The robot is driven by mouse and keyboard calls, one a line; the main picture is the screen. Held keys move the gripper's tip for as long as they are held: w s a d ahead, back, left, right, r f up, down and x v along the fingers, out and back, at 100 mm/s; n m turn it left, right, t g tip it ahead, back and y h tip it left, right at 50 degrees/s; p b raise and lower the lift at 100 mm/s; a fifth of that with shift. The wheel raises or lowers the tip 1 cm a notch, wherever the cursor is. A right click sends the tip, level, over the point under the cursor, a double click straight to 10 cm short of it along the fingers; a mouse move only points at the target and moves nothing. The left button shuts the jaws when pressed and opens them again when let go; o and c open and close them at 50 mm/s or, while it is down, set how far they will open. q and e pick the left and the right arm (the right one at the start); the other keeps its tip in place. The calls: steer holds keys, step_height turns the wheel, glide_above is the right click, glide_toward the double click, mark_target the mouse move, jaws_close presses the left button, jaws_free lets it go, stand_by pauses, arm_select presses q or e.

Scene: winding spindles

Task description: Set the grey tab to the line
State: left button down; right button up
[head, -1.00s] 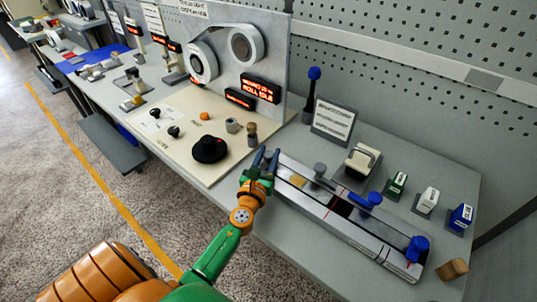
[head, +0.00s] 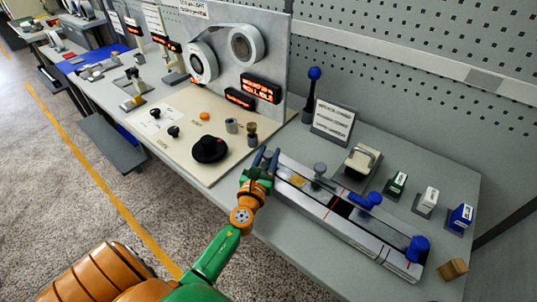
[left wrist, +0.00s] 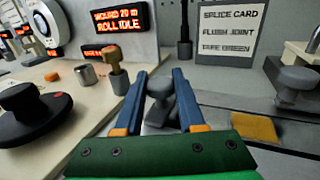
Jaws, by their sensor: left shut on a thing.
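My left gripper (head: 265,160) is at the left end of a long metal splicing block (head: 373,243) on the bench. In the left wrist view its two blue fingers (left wrist: 160,100) are on either side of a grey tab (left wrist: 159,88) with a rounded head, and they are shut on it. In the head view the fingers mostly hide this tab. A second grey knob (head: 319,169) stands farther right on the block and also shows in the left wrist view (left wrist: 298,82). A thin red line (head: 329,209) crosses the block near its middle. My right gripper is out of view.
A black dial (head: 209,149) sits left of my gripper. A wooden block (head: 453,269) lies at the right.

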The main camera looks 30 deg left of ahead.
arm_select(q)
steer(key=shift+d, duration=0.8)
steer(key=c, duration=0.7)
jaws_free()
steer(key=shift+o, duration=1)
steer(key=shift+d, duration=0.15)
steer(key=v, duration=0.7)
steer(key=shift+s+r+b, duration=0.1)
steer(key=shift+s+b, duration=0.05)
steer(key=shift+b, duration=0.2)
